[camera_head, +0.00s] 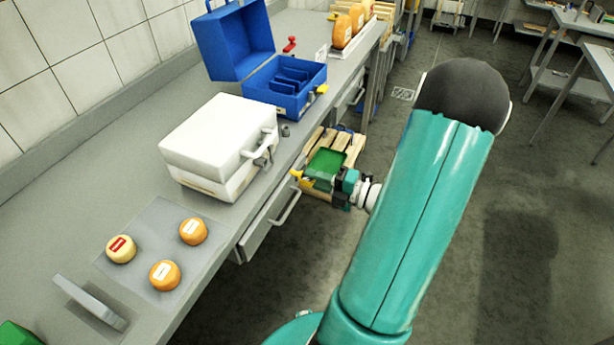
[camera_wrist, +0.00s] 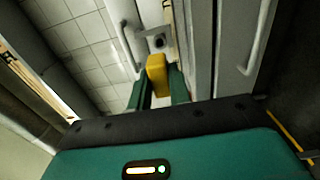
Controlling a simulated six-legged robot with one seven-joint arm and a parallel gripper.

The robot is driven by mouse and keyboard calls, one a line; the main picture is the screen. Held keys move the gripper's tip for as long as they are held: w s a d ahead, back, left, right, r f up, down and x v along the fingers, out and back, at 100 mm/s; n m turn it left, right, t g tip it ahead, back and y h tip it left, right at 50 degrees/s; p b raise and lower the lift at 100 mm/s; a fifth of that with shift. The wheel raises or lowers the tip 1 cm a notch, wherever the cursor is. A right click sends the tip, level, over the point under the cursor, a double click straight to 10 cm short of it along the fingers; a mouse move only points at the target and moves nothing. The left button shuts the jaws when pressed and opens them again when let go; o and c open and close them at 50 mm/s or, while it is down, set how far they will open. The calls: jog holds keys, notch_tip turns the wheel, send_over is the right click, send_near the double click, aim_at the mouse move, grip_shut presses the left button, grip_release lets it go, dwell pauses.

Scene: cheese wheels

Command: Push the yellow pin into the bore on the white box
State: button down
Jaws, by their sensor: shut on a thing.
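The closed white box (camera_head: 215,140) sits on the grey bench, with a handle on its front side. My gripper (camera_head: 312,181) is in front of the bench edge, right of the box and apart from it. It is shut on the yellow pin (camera_head: 297,174), whose end points toward the bench. In the wrist view the yellow pin (camera_wrist: 157,74) stands out between my green fingers. Beyond it a dark round bore (camera_wrist: 158,42) shows in a pale fitting, roughly in line with the pin. A gap seems to lie between them. The bore cannot be made out clearly in the head view.
An open blue box (camera_head: 285,85) with dividers stands behind the white box. Three cheese wheels (camera_head: 165,275) lie on a grey mat at the front left. A drawer handle (camera_head: 287,207) sticks out below the bench. A wooden crate (camera_head: 340,145) is behind my gripper.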

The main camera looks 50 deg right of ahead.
aim_at(295, 173)
jog(key=shift+w, duration=0.15)
dwell(0.3)
jog(key=shift+x, duration=2.85)
jog(key=shift+x, duration=2)
jog(key=c, duration=1.2)
grip_release()
jog(key=v, duration=1.3)
jog(key=shift+s, duration=0.4)
jog(key=shift+d, duration=0.1)
